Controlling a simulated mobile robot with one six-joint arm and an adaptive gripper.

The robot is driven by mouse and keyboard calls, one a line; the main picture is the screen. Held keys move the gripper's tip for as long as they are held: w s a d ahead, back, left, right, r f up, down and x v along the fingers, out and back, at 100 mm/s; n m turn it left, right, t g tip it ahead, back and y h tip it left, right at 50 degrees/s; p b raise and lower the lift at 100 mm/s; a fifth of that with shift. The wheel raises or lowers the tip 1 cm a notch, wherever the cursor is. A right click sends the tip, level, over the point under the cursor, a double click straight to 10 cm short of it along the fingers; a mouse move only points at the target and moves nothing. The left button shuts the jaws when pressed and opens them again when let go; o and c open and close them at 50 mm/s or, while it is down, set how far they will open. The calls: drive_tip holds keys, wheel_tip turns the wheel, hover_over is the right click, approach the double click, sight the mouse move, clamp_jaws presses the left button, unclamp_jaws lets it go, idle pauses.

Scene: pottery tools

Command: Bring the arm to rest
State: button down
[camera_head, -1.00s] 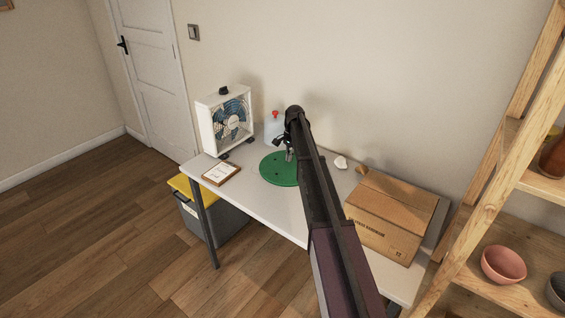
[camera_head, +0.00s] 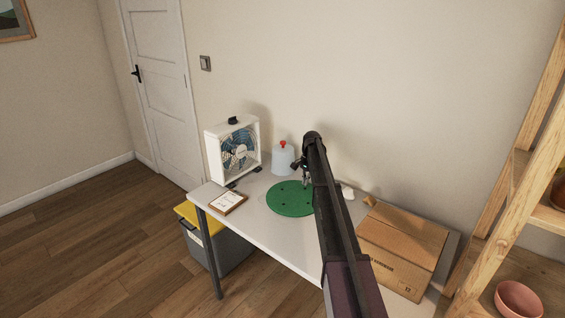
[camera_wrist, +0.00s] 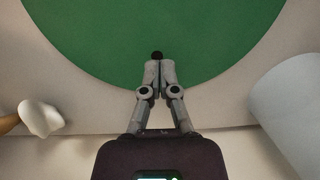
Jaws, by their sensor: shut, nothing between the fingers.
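My arm (camera_head: 335,200) reaches out over the white table (camera_head: 265,240). My gripper (camera_head: 305,182) is above the back edge of a round green disc (camera_head: 287,205) on the table. In the wrist view my gripper (camera_wrist: 156,68) points towards the green disc (camera_wrist: 150,30), with its two fingertips together and nothing between them. A small dark round spot shows on the disc just beyond the fingertips. My arm hides the right part of the disc in the head view.
A cardboard box (camera_head: 402,250) is at right, beside a wooden shelf (camera_head: 500,180). A yellow-lidded bin (camera_head: 215,240) is under the table.

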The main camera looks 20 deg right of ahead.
drive_tip(key=s+a+r+n+p, duration=0.1)
drive_tip(key=s+a, duration=0.3)
drive_tip(key=s, duration=0.4)
drive_tip(key=s+a+r+n+p, duration=0.2)
drive_tip(key=s+a, duration=0.3)
drive_tip(key=s, duration=0.3)
drive_tip(key=s+a+r+n+h+p, duration=0.1)
drive_tip(key=s+a+r+n+p, duration=0.1)
drive_tip(key=s, duration=0.6)
drive_tip(key=shift+a+n, duration=0.6)
drive_tip(key=shift+a, duration=0.75)
drive_tip(key=s+a+r+n+p, duration=0.1)
drive_tip(key=s+a+n, duration=0.1)
drive_tip(key=s, duration=0.7)
drive_tip(key=s+a+r+n+t+p, duration=0.1)
drive_tip(key=s+a+r+n+p, duration=0.1)
drive_tip(key=s, duration=0.7)
drive_tip(key=shift+s+a+r+n+h+p, duration=0.2)
drive_tip(key=shift+s+a+n+h+p, duration=0.3)
drive_tip(key=shift+a, duration=0.6)
